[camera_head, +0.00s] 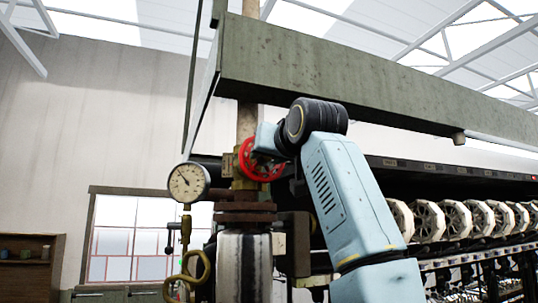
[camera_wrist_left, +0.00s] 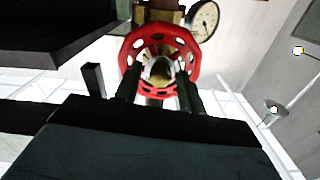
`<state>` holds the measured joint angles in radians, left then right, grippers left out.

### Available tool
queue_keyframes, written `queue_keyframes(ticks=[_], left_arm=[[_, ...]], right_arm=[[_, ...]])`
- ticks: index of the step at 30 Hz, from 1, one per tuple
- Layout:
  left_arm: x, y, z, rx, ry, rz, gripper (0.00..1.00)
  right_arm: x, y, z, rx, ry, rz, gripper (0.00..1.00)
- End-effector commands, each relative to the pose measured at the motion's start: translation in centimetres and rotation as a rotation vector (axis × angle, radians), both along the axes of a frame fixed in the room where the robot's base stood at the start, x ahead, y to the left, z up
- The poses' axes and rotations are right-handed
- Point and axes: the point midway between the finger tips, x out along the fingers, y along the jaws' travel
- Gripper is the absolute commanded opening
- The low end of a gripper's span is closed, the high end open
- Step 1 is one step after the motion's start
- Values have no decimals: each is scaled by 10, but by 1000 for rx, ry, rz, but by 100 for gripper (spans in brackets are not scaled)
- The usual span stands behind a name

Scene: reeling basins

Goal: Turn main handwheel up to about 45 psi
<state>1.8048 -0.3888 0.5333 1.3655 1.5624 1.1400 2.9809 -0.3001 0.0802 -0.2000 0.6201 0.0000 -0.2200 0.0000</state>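The red handwheel (camera_head: 247,172) sits on the vertical pipe, right of and slightly above the round white pressure gauge (camera_head: 188,183). The gauge needle points to the upper left; its numbers are too small to read. My left gripper (camera_head: 272,158) is at the wheel, partly hidden by its own wrist. In the left wrist view, the handwheel (camera_wrist_left: 127,53) faces me. The fingers of my left gripper (camera_wrist_left: 158,85) stand apart over its lower part, with the hub between and beyond them. I cannot tell whether they touch it. My right gripper is out of view.
A long grey-green beam (camera_head: 370,85) runs overhead, close above my arm. A row of white reels (camera_head: 455,220) stands on the right. The rusty flange (camera_head: 245,212) and pipework lie below the wheel. A window (camera_head: 125,238) and wooden shelf (camera_head: 30,265) are at left.

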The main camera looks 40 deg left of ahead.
Motion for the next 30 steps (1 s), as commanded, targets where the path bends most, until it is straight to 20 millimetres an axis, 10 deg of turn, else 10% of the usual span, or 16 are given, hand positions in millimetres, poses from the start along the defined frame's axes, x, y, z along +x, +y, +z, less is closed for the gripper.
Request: queue_keyframes(ticks=[19,30], left_arm=[[-14,-27,0,12,20,1,40],[-14,-27,1,223,424,0,40]], right_arm=[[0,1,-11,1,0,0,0],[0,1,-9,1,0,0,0]])
